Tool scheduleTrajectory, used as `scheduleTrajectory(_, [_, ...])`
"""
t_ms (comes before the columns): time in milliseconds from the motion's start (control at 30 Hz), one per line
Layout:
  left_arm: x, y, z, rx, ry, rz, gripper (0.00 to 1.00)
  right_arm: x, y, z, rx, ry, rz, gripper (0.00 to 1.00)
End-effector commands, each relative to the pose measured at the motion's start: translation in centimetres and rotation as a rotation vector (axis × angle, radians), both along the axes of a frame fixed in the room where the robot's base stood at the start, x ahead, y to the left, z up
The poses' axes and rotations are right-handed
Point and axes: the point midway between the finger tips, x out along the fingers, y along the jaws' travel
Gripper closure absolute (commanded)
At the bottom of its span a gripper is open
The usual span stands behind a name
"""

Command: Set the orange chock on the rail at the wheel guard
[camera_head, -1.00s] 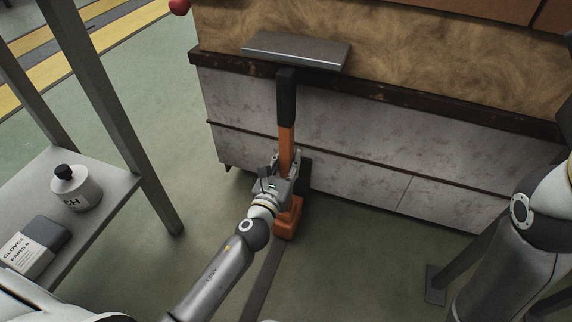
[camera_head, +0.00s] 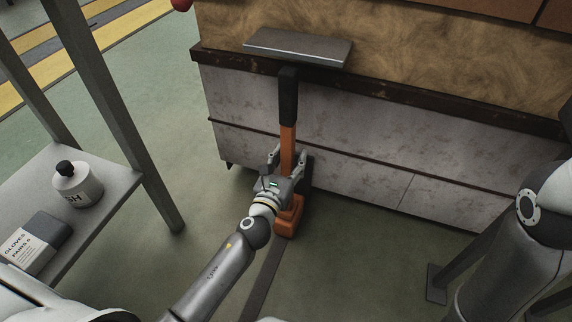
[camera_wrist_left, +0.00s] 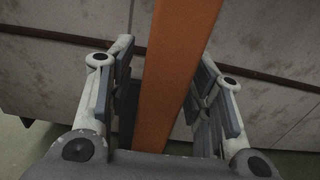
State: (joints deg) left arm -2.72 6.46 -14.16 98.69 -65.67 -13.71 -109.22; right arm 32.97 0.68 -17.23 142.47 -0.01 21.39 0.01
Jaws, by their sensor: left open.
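The orange chock (camera_head: 287,222) stands on the floor beside the cart's lower edge, its orange shaft rising to a long black handle (camera_head: 288,95). A dark strip of rail (camera_head: 264,280) runs along the floor from the chock's base toward me. My left gripper (camera_head: 287,154) is open, with one finger on each side of the shaft. In the left wrist view the orange shaft (camera_wrist_left: 178,65) passes between the spread fingers (camera_wrist_left: 168,75), with gaps visible on both sides. A dark round shape, perhaps the wheel or guard, is partly hidden behind the chock. My right gripper is out of view.
The grey-panelled cart (camera_head: 370,150) fills the back, with a metal plate (camera_head: 298,47) projecting above the handle. A shelf (camera_head: 112,190) at left holds a white bottle (camera_head: 78,188) and a glove box (camera_head: 28,245).

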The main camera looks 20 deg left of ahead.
Motion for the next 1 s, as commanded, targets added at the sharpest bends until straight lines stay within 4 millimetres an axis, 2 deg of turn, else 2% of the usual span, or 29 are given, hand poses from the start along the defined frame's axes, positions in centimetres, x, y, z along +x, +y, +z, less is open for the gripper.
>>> scheduleTrajectory(100, [-0.2, 0.0, 0.5, 0.000, 0.001, 0.000, 0.53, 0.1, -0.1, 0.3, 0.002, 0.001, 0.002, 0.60])
scheduleTrajectory(167, [-1.1, 0.0, 0.3, 0.000, 0.003, 0.000, 0.53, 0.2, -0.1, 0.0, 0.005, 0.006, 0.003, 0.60])
scheduleTrajectory(500, [-7.3, 0.2, 0.1, -0.002, 0.003, 0.001, 0.53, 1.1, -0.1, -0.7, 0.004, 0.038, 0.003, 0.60])
scheduleTrajectory(700, [-10.3, 0.4, 0.2, -0.001, 0.001, 0.001, 0.53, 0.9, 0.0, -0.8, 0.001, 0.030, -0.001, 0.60])
scheduleTrajectory(1000, [-12.0, 0.4, 0.4, 0.000, -0.001, 0.000, 0.53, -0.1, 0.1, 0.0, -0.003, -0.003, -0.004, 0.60])
